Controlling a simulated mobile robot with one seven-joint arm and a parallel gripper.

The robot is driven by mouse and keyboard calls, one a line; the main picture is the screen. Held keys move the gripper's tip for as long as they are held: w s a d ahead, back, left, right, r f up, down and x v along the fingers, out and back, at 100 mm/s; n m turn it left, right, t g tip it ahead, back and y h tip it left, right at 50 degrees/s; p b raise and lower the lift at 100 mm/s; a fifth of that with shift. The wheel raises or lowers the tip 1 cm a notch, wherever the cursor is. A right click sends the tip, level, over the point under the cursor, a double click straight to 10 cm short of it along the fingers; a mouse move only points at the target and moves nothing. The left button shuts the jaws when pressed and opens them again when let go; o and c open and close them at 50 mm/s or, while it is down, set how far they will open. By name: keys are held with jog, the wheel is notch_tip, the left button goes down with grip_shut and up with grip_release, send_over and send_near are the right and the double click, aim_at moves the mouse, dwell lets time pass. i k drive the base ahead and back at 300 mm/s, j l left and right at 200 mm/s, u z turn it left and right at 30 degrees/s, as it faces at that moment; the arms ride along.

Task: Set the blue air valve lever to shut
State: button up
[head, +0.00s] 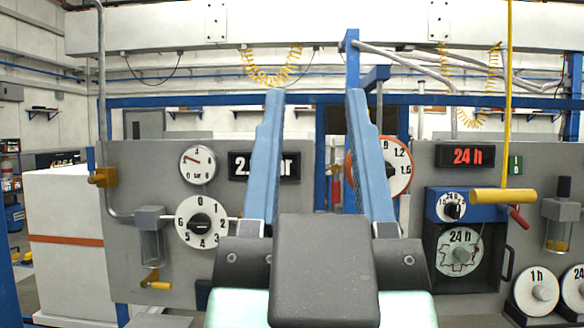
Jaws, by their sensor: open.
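A small upright blue lever (91,159) shows at the far left, beside a brass-coloured valve body (103,178) on a grey pipe (101,80). The lever looks roughly parallel to the pipe. It is small here, so its exact setting is hard to tell. My gripper (315,95) is in the middle of the view, with its two long blue fingers spread wide apart and nothing between them. It is well to the right of the lever and not touching it. My gripper hides part of the panel behind it.
A grey panel (130,265) carries a gauge (198,162), a numbered dial (201,222) and a filter bowl (151,245) with a yellow tap below. At right, a yellow handle (503,196) hangs before a timer (452,206). A white cabinet (65,215) stands left.

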aim_at(91, 159)
jog(key=u, duration=1.05)
